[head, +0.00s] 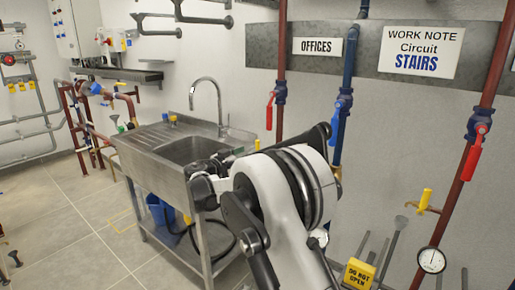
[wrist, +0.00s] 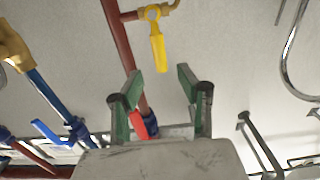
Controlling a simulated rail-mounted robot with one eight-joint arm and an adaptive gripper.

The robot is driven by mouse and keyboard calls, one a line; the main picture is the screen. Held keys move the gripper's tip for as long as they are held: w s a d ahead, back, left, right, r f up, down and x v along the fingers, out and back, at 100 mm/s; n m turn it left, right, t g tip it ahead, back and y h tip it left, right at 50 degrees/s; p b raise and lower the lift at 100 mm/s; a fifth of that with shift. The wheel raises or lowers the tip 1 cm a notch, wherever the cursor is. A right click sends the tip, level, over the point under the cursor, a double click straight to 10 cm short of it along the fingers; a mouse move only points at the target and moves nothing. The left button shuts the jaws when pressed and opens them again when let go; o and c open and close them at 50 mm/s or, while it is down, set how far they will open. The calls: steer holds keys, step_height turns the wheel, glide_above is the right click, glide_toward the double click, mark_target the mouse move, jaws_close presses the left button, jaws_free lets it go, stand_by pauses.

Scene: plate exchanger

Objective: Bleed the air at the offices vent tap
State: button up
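The OFFICES sign (head: 319,46) hangs on the grey wall strip, between a red pipe with a red-handled valve (head: 270,110) and a blue pipe with a blue-handled valve (head: 337,115). In the wrist view, turned upside down, a brass vent tap with a yellow handle (wrist: 158,52) branches off the red pipe (wrist: 120,40). Only a bit of yellow beside that pipe shows in the head view. My gripper (wrist: 158,82) is open and empty, its green-padded fingers either side of the handle's end in the picture; they seem apart from it.
A steel sink (head: 185,150) with a tall faucet stands left of my arm. At right are the STAIRS note (head: 421,50), another yellow tap (head: 426,198), a gauge (head: 431,260) and a yellow DO NOT OPEN tag (head: 358,273). The floor at left is open.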

steer(key=x, duration=0.7)
steer(key=shift+w+d+b, duration=0.2)
steer(key=shift+w+b, duration=0.15)
jaws_close()
